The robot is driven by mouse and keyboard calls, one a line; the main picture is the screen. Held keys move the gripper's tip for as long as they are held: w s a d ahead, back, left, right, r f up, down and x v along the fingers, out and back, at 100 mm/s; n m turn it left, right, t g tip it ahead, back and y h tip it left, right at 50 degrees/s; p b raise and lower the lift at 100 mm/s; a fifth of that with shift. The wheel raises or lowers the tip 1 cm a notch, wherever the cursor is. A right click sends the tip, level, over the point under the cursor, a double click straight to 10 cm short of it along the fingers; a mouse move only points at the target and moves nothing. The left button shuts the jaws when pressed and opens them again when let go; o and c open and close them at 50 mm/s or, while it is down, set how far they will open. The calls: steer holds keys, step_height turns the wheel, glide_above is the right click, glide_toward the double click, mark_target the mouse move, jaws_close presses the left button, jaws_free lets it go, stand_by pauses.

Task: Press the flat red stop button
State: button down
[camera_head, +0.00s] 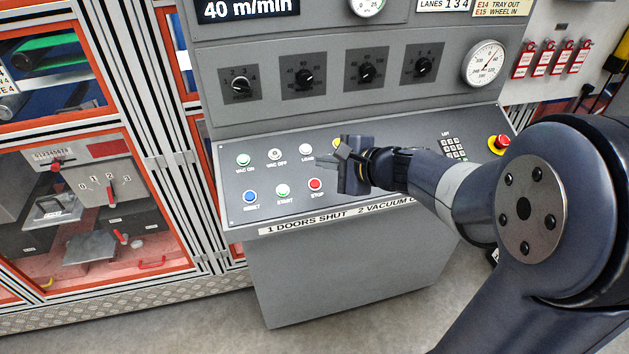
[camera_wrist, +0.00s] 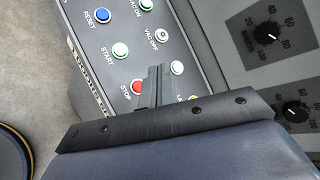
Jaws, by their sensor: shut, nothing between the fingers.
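The flat red stop button (camera_head: 316,184) is on the sloped grey console panel, in the lower row, with the label STOP under it. In the wrist view the red button (camera_wrist: 137,87) shows just left of my fingers. My gripper (camera_head: 338,161) is shut and empty, above the panel, up and to the right of the stop button in the head view. In the wrist view my gripper (camera_wrist: 155,85) shows its closed fingers next to the red button. They appear apart from it, though I cannot tell the exact height gap.
The green start button (camera_head: 283,190) and blue reset button (camera_head: 250,197) are left of stop. White lamp button (camera_head: 306,150) is above. A yellow button (camera_head: 337,142) is partly hidden by my gripper. A red mushroom button (camera_head: 499,142) and keypad (camera_head: 453,148) are at right.

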mark_target(315, 184)
steer(key=f+b, duration=0.1)
steer(key=f, duration=0.1)
steer(key=w+f+b, duration=0.1)
steer(key=f+b, duration=0.1)
steer(key=w+f+b, duration=0.1)
steer(key=f+b, duration=0.1)
steer(key=shift+w+a+f, duration=0.25)
steer(key=shift+a+f, duration=0.1)
steer(key=shift+f, duration=0.05)
steer(key=shift+w+a+f+b, duration=0.15)
steer(key=shift+w+f+b, duration=0.25)
steer(key=shift+f+b, duration=0.3)
stand_by(1.4)
steer(key=shift+w+f+b, duration=0.15)
steer(key=shift+f+b, duration=0.2)
steer(key=shift+b, duration=0.3)
steer(key=shift+w+f+b, duration=0.15)
steer(key=shift+f+b, duration=0.3)
steer(key=shift+b, duration=0.1)
stand_by(0.4)
steer(key=shift+r, duration=0.1)
steer(key=shift+s+r+p, duration=0.35)
steer(key=shift+r+p, duration=0.1)
steer(key=shift+r, duration=0.3)
